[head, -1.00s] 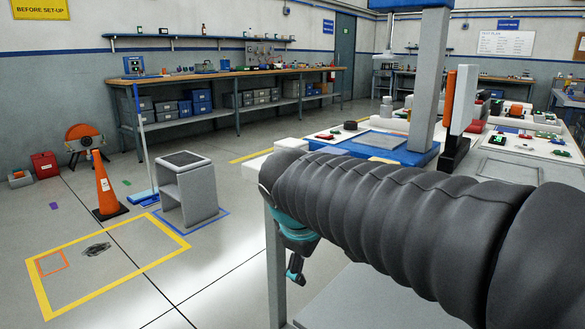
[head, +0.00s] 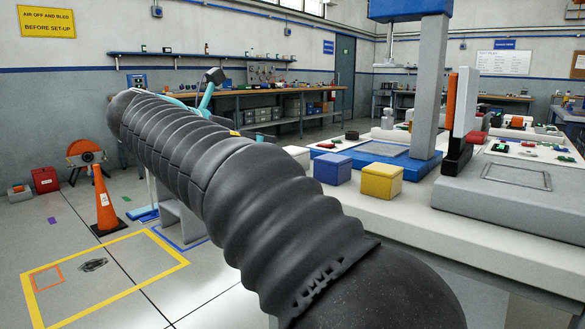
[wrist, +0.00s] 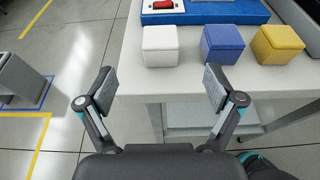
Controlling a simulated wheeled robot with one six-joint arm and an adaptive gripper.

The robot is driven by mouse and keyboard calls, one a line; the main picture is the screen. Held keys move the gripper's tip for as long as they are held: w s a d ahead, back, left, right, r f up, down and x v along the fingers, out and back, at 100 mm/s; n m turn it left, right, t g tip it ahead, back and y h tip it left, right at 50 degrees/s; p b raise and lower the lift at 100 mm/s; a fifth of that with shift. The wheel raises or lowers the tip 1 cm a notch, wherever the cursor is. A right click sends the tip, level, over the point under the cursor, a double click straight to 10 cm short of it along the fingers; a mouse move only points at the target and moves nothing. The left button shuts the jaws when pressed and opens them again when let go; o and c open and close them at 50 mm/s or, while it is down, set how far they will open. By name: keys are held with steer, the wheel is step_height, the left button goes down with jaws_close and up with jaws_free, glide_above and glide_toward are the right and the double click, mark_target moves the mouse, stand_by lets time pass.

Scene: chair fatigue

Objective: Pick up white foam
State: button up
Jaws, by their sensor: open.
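The white foam (wrist: 160,46) is a small white block near the front edge of the white table (wrist: 190,83) in the wrist view. It stands left of a blue foam block (wrist: 222,44) and a yellow foam block (wrist: 277,45). My gripper (wrist: 158,88) is open and empty, its two fingers spread in front of the white block and apart from it. In the head view the blue block (head: 332,169) and yellow block (head: 381,181) show on the table. My arm hides the white block there, or most of it. My gripper (head: 214,76) is only partly visible beyond the arm.
A blue machine base with a red switch (wrist: 163,5) lies just behind the blocks. A grey stool (wrist: 18,78) stands on the floor to the left. An orange cone (head: 106,203) stands inside the open floor area in the head view.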

mark_target(290, 150)
steer(key=b+x, duration=0.1)
steer(key=x, duration=0.7)
steer(key=shift+f, duration=0.1)
steer(key=shift+f+b+x, duration=0.15)
steer(key=shift+b+x, duration=0.3)
steer(key=shift+x, duration=0.85)
steer(key=shift+f+b+x, duration=0.15)
steer(key=shift+b+x, duration=0.25)
steer(key=shift+x, duration=0.9)
steer(key=shift+s+a, duration=0.1)
steer(key=c, duration=1.2)
